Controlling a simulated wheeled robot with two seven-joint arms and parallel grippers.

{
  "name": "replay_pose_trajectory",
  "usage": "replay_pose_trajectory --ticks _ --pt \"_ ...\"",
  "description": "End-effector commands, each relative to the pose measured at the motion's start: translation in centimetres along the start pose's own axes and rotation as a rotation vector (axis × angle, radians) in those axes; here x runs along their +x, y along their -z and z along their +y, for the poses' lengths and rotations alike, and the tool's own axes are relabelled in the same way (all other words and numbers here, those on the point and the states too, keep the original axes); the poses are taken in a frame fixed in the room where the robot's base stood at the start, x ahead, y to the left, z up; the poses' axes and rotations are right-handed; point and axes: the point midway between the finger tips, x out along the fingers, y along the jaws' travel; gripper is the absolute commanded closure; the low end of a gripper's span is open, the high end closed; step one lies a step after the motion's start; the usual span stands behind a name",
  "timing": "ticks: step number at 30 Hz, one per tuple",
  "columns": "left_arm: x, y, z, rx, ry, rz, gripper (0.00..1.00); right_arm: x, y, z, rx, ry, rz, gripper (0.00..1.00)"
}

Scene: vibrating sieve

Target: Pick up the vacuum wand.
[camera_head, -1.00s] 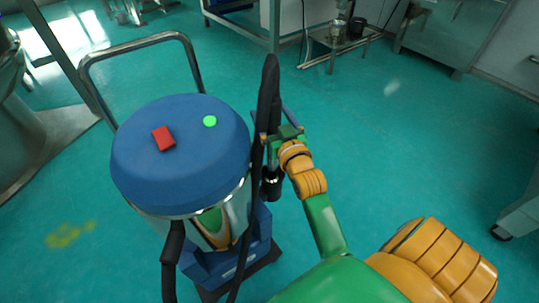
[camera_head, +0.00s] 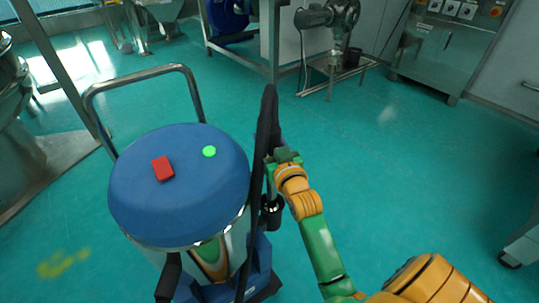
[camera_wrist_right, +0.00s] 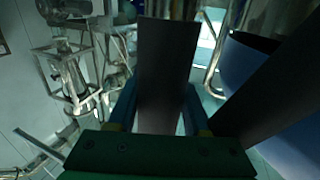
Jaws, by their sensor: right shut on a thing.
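The vacuum wand (camera_head: 268,112) is a dark, upright stick at the right side of the blue vacuum cleaner (camera_head: 180,190). My right gripper (camera_head: 276,164) is shut on the wand, at about its middle in the head view. In the right wrist view the wand (camera_wrist_right: 165,70) stands between the two fingers of my right gripper (camera_wrist_right: 160,108). A dark hose (camera_head: 252,215) runs down beside the vacuum. Whether the wand's lower end is clear of the vacuum's base is not clear. My left gripper is not in view.
The vacuum has a metal push handle (camera_head: 140,75), a red switch (camera_head: 162,168) and a green button (camera_head: 209,151) on top. A yellow stain (camera_head: 62,263) marks the floor at left. Steel machines line the back. The green floor (camera_head: 400,170) to the right is open.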

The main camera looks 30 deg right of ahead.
Motion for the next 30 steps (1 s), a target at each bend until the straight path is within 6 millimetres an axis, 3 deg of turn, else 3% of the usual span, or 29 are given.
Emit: replay_pose_trajectory --ticks 18,24,30 --pt "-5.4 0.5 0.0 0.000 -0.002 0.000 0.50 0.0 14.9 0.0 0.000 0.000 0.010 1.00" --pt "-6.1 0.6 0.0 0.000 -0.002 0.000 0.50 0.0 17.4 0.0 0.000 0.000 0.007 1.00" --pt "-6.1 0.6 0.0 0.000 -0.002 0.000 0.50 0.0 17.7 0.0 0.000 0.000 0.005 1.00"
